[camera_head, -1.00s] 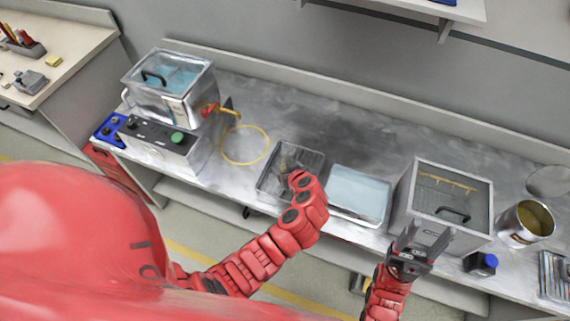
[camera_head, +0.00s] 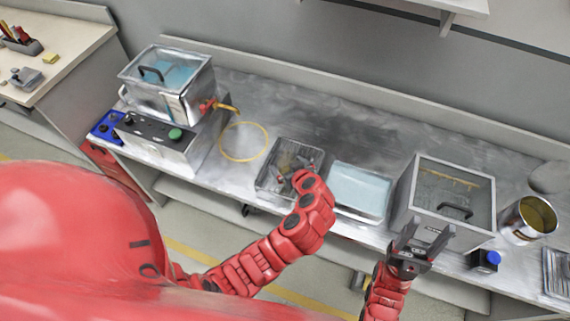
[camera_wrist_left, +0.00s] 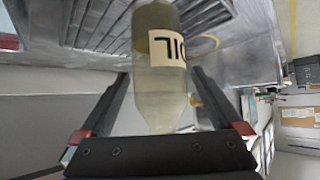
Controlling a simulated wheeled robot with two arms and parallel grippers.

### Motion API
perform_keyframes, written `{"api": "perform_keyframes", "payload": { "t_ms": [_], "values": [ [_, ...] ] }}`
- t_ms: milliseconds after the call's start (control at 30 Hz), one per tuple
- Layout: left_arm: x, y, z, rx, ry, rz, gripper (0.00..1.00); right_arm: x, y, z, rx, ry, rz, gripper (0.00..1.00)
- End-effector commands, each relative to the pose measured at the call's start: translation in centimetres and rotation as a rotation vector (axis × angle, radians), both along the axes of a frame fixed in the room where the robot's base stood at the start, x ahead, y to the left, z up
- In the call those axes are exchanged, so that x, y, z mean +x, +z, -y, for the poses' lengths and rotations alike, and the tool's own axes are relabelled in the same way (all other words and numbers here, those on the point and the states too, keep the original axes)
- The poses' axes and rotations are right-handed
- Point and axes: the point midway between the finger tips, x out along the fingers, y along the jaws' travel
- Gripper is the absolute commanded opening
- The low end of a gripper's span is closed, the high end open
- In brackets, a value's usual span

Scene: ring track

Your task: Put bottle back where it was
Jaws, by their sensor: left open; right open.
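In the left wrist view, a pale, cloudy bottle (camera_wrist_left: 155,95) with a cream label and dark letters is between the fingers of my left gripper (camera_wrist_left: 162,105). The fingers are apart, with gaps beside the bottle. In the head view, my left gripper (camera_head: 298,160) is over the ribbed grey tray (camera_head: 268,183), and my own wrist hides much of it; the bottle is hard to make out there. The tray's ribs (camera_wrist_left: 95,25) also show behind the bottle. My right gripper (camera_head: 424,240) is open and empty at the front of a grey lidded box.
A tray of pale blue liquid (camera_head: 358,188) is right of the ribbed tray. The grey lidded box (camera_head: 402,205), a yellowish can (camera_head: 512,222) and a blue-capped container (camera_head: 484,261) stand further right. A yellow ring (camera_head: 262,155) and a tank (camera_head: 150,100) are left. The bench behind is clear.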

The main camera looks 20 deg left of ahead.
Motion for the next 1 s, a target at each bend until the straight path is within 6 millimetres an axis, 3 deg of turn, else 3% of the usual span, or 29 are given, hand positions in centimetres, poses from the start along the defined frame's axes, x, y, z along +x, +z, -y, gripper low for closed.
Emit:
{"api": "perform_keyframes", "payload": {
  "t_ms": [33, 333, 500, 1000],
  "values": [
    [-0.6, 0.0, 0.7, -0.002, -0.004, 0.002, 1.0, 0.0, -1.0, 0.0, 0.0, 0.0, 0.0, 0.58],
    [-3.9, 3.6, 3.9, -0.004, -0.006, 0.003, 1.0, 0.0, -3.4, 0.0, 0.0, 0.0, 0.0, 0.58],
    [-5.1, 5.1, 4.8, -0.003, -0.002, -0.001, 1.0, 0.0, -2.5, 0.0, 0.0, 0.0, 0.0, 0.58],
    [-5.3, 5.2, 4.9, 0.0, 0.0, -0.002, 1.0, 0.0, -2.5, 0.0, 0.0, 0.0, 0.0, 0.58]
  ]
}}
